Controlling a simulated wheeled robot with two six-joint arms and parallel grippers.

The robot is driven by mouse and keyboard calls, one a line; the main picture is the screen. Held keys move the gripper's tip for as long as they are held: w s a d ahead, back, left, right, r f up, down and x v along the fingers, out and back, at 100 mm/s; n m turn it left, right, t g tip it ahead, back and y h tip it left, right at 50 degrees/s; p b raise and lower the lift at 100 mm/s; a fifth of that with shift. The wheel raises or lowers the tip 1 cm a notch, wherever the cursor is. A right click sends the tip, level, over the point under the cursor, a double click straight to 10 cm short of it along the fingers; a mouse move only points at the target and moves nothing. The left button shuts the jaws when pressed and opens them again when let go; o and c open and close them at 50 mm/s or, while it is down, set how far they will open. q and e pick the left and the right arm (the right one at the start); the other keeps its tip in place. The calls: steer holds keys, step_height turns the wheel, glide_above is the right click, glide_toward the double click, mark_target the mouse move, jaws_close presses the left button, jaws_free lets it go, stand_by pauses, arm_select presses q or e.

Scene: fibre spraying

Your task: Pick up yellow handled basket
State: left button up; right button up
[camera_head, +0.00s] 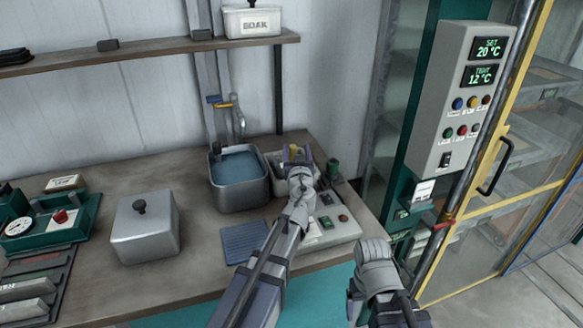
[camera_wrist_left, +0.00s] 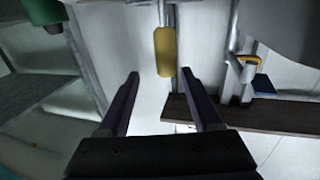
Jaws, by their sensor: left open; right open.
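The yellow handle (camera_head: 293,151) belongs to a grey metal basket (camera_head: 272,158) in the unit right of the sink; my arm partly hides the basket. In the left wrist view the yellow grip (camera_wrist_left: 165,52) sits on a metal rod, just beyond the fingertips and roughly centred between them. My left gripper (camera_head: 296,156) is open and empty at the handle; its two dark fingers (camera_wrist_left: 160,76) stand apart on either side of the grip's line. Whether they touch it cannot be told. My right gripper (camera_head: 372,275) is low at the right, away from the basket, its fingertips mostly hidden.
A water-filled sink (camera_head: 240,180) with a tap (camera_head: 238,122) stands left of the basket. A lidded metal box (camera_head: 145,228) and a blue ribbed mat (camera_head: 246,241) are on the bench. A control panel (camera_head: 460,98) and yellow-framed cabinet (camera_head: 515,180) stand at the right.

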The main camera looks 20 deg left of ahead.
mark_target(292, 145)
arm_select(q)
steer(key=shift+a+f+x, duration=0.1)
steer(key=shift+a+x, duration=0.1)
steer(key=shift+x, duration=1.3)
steer(key=shift+a+f+x, duration=0.15)
steer(key=shift+a+x, duration=0.1)
steer(key=shift+x, duration=1.2)
steer(key=shift+s, duration=0.25)
jaws_close()
